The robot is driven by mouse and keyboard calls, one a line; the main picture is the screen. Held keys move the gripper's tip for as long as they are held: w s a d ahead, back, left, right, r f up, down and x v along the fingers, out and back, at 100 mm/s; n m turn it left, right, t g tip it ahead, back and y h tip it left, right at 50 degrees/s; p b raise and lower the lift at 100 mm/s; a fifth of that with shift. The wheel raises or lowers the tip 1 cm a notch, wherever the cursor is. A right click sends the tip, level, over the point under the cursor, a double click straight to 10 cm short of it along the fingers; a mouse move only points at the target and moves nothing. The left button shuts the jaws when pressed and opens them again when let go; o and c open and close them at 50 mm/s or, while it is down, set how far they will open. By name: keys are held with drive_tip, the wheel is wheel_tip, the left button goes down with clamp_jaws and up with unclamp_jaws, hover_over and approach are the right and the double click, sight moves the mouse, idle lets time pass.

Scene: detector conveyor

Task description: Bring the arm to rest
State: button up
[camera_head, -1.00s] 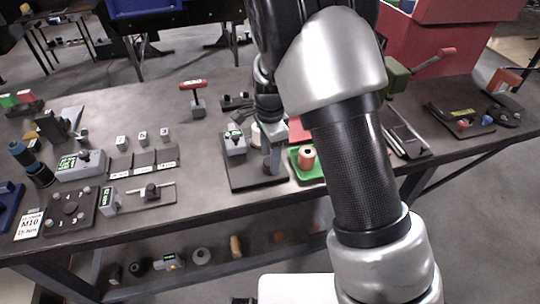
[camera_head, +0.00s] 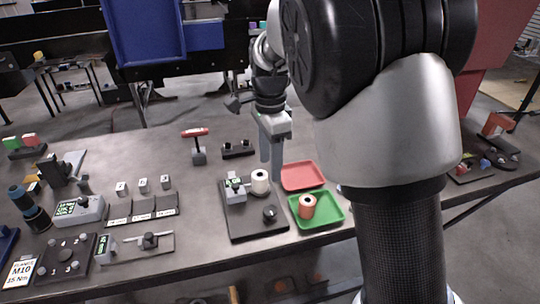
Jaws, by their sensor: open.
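My arm fills the right middle of the head view, raised over the table (camera_head: 150,225). My gripper (camera_head: 271,172) points down above the back edge of a dark base plate (camera_head: 238,222). Its two fingers are apart and nothing shows between them. The plate carries a white spool-like cylinder (camera_head: 260,183), a small grey device (camera_head: 235,192) with a green display and a dark knob (camera_head: 269,213). The gap between the fingertips and the things below is hard to judge.
Just right are a red tray (camera_head: 303,176) and a green tray (camera_head: 331,213) holding an orange cylinder (camera_head: 307,206). A red-handled tool (camera_head: 196,146) stands behind on the left. Several fixtures fill the left side; grey table shows between.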

drive_tip(key=shift+r, duration=0.65)
drive_tip(key=s+d+r+n+t, duration=0.2)
drive_tip(key=s+d+r+n, duration=0.2)
drive_tip(key=s, duration=0.7)
drive_tip(key=s+d+r+n+t, duration=0.3)
drive_tip(key=s+d+n, duration=0.6)
drive_tip(key=s, duration=0.3)
drive_tip(key=shift+d+r+n+t, duration=0.3)
drive_tip(key=shift+d+r, duration=0.2)
drive_tip(key=shift+d, duration=0.15)
